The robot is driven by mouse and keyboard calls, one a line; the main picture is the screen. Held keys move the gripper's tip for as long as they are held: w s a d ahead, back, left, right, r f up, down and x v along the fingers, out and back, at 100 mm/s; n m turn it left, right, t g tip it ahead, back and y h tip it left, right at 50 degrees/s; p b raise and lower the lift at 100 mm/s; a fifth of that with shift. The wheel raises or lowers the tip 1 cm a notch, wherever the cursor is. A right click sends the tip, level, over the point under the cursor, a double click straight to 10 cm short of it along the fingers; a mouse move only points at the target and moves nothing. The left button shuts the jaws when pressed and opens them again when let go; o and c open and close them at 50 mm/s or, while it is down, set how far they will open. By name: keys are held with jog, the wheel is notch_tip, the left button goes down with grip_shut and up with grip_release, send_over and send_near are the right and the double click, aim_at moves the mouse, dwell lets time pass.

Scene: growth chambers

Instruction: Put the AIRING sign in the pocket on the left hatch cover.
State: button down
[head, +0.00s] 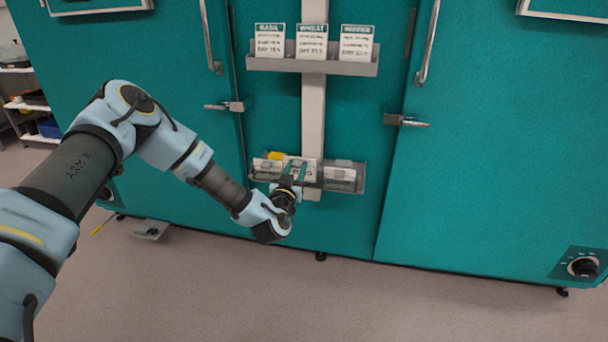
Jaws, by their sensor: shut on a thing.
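My gripper (294,172) is at the lower grey rack (360,178) on the post between the two teal chambers. It is shut on a pale sign (305,162) near the rack's middle, partly hidden by the fingers. Another pale sign (340,175) stands at the right of the rack, and one (266,168) at the left with a yellow thing (275,156) behind it. The lettering on these signs is too small to read, so I cannot tell which is AIRING. I cannot make out a hatch cover with a pocket in this view.
An upper rack (315,67) holds three cards, BASIL, WHEAT and a third. Door handles (209,40) and latches (225,106) stick out on both sides. A grey object (151,229) lies on the floor at left. The floor in front is clear.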

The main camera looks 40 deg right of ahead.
jog(key=shift+p+v, duration=0.45)
jog(key=shift+v, duration=2.15)
